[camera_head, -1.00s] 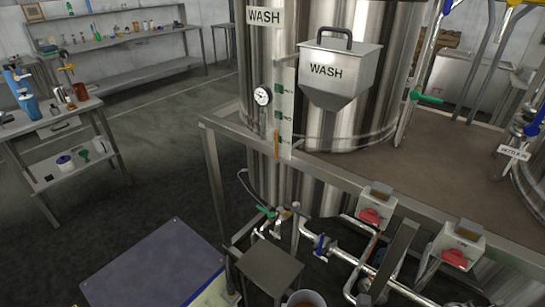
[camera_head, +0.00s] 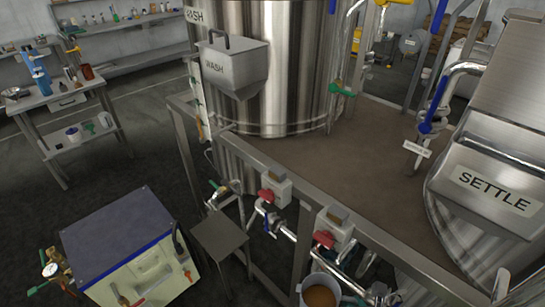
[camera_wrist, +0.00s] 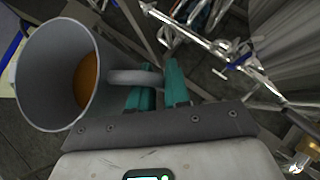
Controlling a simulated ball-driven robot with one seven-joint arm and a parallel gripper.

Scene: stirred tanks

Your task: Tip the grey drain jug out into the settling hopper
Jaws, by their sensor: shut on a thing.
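The grey drain jug (camera_head: 318,280) is at the bottom edge of the head view, its mouth facing up and brown liquid inside. In the wrist view the jug (camera_wrist: 45,75) is on the left, with the brown liquid visible through its mouth. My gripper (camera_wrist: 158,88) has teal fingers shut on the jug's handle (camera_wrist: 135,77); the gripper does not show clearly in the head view. The settling hopper (camera_head: 495,212), a steel box marked SETTLE, is at the right of the head view, up and right of the jug and apart from it.
A WASH hopper (camera_head: 235,75) hangs on the large steel tank (camera_head: 285,60). A small grey stand (camera_head: 220,238) and a cream cart (camera_head: 118,235) are to the left.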

